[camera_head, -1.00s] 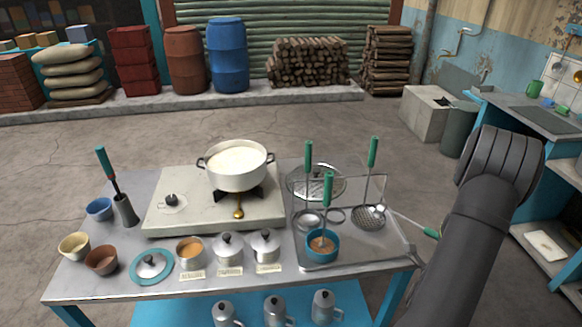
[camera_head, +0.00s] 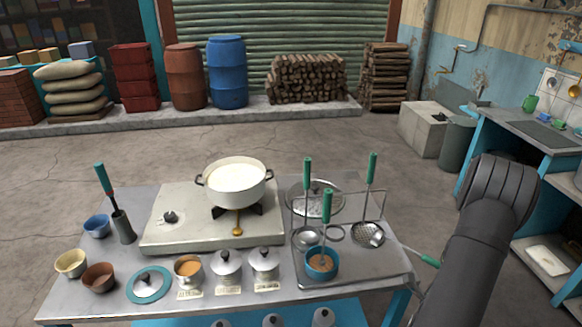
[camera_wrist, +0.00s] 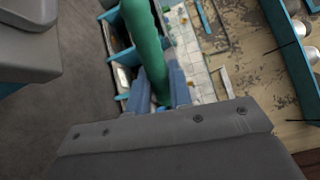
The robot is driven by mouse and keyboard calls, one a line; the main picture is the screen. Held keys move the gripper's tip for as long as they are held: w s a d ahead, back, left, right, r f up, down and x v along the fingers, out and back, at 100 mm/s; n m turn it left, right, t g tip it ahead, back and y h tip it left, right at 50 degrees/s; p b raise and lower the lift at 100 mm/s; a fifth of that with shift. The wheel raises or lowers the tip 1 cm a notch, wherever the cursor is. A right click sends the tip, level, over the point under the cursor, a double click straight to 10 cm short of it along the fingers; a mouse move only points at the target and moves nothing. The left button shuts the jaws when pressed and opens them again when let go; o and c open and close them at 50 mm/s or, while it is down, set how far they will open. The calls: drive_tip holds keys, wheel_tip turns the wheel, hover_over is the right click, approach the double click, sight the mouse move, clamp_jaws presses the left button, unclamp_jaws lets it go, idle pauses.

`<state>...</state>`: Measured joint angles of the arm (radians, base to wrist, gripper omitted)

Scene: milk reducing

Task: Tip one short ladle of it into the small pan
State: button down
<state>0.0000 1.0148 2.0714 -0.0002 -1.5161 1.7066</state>
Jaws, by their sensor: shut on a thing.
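A white two-handled pot (camera_head: 238,192) of white milk (camera_head: 237,177) stands on the burner of the stove plate. My gripper shows only in the wrist view (camera_wrist: 160,98), its blue fingers shut on a thick green handle (camera_wrist: 146,35). The far end of the held tool is out of view. In the head view a ladle (camera_head: 307,238) and a skimmer (camera_head: 369,235) with green handles stand upright at the right tray. A small teal vessel (camera_head: 322,264) with brown contents sits in the tray near a third upright green handle (camera_head: 327,205). I cannot tell which vessel is the small pan.
The metal tray (camera_head: 350,270) has a wire rack and a round perforated lid.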

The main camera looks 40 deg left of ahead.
drive_tip(key=w+a+r+n+g+y, duration=0.25)
drive_tip(key=a+r+n+y, duration=0.2)
drive_tip(key=a, duration=0.55)
drive_tip(key=w+a+r+n+g+y, duration=0.1)
drive_tip(key=a+r+n+g+y, duration=0.35)
drive_tip(key=a, duration=0.55)
drive_tip(key=w+a+r+n+g+y, duration=0.1)
drive_tip(key=a+r+n+y, duration=0.3)
drive_tip(key=a+n+y, duration=0.4)
drive_tip(key=s+a+r+n+g, duration=0.3)
drive_tip(key=a+r+n+g, duration=0.9)
drive_tip(key=a+r, duration=0.6)
drive_tip(key=s+a+r+n, duration=0.2)
drive_tip(key=s+a+r, duration=0.3)
drive_tip(key=a, duration=0.3)
drive_tip(key=s+a+r+n+t, duration=0.1)
drive_tip(key=s+a+r+n, duration=0.2)
drive_tip(key=s+a+r, duration=0.3)
drive_tip(key=s+a+r+n+t, duration=0.1)
drive_tip(key=s+a+r+n, duration=0.2)
drive_tip(key=s+a+r, duration=0.3)
drive_tip(key=a+r, duration=0.1)
drive_tip(key=a, duration=0.4)
drive_tip(key=shift+a+r+y, duration=0.2)
drive_tip(key=shift+r+y, duration=0.1)
drive_tip(key=shift+y, duration=0.1)
